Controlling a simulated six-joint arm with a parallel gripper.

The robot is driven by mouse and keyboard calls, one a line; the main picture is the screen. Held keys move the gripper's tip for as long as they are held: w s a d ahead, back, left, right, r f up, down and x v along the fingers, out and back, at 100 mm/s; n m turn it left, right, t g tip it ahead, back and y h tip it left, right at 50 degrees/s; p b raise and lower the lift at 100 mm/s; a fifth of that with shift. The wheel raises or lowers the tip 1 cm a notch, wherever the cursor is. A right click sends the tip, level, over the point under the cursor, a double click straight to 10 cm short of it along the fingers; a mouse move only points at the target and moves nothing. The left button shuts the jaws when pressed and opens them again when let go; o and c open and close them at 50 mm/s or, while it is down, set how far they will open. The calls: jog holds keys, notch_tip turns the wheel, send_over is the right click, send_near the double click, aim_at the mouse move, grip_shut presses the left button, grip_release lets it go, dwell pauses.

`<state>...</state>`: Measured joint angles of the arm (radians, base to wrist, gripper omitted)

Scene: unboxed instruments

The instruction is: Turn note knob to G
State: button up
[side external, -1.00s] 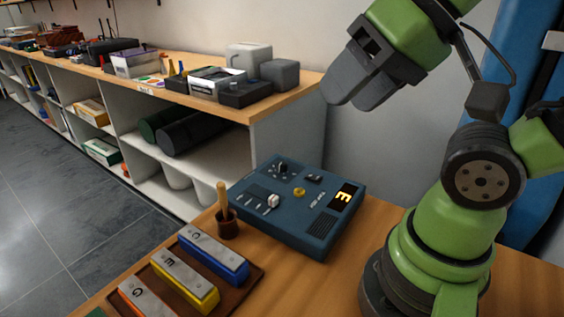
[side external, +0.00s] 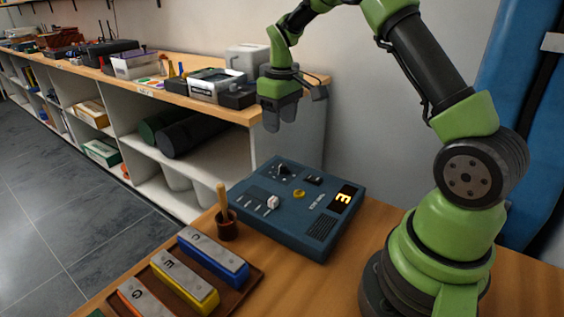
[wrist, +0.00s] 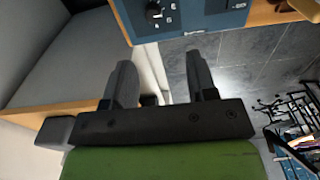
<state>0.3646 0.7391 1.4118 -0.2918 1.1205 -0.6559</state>
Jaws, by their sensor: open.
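The blue instrument box (side external: 318,222) lies on the wooden table, with a lit display (side external: 344,198) reading E. A black knob (side external: 283,170) sits near its far left corner; it also shows at the top of the wrist view (wrist: 153,11), with small white letters around it that are hard to read. A white control (side external: 273,202) and a yellow button (side external: 299,193) are on the same panel. My gripper (side external: 281,119) is open and empty, pointing down well above the box's far edge. Its two fingers are apart in the wrist view (wrist: 161,70), not touching the knob.
A chime tray (side external: 255,283) with blue, yellow and orange blocks and a brown cup (side external: 227,229) holding a wooden stick stand in front of the box. A shelf unit (side external: 250,117) with equipment on top is behind it. The air above the panel is clear.

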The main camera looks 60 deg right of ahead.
aim_at(282, 164)
jog(key=f, duration=0.8)
jog(key=d+f, duration=0.1)
jog(key=f, duration=0.3)
jog(key=shift+w, duration=0.1)
jog(key=c, duration=0.9)
